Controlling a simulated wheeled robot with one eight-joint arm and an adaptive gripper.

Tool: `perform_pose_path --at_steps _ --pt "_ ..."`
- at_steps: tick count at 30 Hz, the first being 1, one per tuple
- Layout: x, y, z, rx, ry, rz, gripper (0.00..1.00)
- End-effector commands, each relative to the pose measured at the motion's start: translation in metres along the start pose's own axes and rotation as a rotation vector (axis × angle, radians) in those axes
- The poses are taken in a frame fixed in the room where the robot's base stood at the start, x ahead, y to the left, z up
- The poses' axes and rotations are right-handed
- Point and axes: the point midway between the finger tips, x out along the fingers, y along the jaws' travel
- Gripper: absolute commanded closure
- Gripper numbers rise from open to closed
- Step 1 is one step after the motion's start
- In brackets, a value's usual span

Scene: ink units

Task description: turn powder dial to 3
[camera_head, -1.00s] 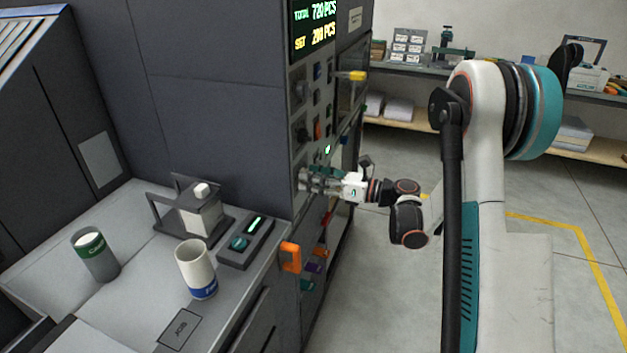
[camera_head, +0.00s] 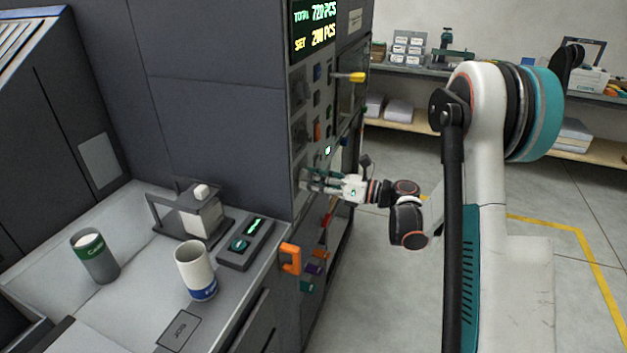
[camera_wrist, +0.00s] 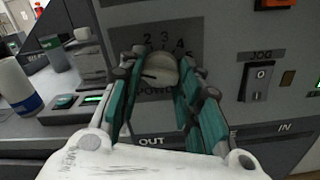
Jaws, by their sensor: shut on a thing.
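The powder dial (camera_wrist: 160,67) is a round light-grey knob on the grey machine panel, in the middle of the wrist view. Printed numbers, 2 to 5 among them, arc above and right of it. A short dark mark shows at the dial's lower left; I cannot tell for sure which number the dial points at. My gripper (camera_wrist: 158,92) has its teal fingers on both sides of the dial, shut on it. In the head view my gripper (camera_head: 308,180) reaches the panel's side face, and the dial is hidden there.
A JOG rocker switch (camera_wrist: 261,80) sits right of the dial. An orange handle (camera_head: 290,258) sticks out below my gripper. A white cup (camera_head: 194,270), a grey canister (camera_head: 95,256) and a small control box (camera_head: 246,243) stand on the left counter. The floor at right is clear.

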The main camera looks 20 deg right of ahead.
Motion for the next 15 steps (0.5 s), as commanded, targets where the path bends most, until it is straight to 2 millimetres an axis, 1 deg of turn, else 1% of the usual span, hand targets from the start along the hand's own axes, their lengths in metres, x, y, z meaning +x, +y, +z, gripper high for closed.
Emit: perform_pose_path --at_steps 5,15 --pt "0.0001 -0.0002 -0.0010 0.125 0.000 0.000 0.92" --pt "0.0002 -0.0003 -0.0007 0.445 0.000 0.000 0.92"
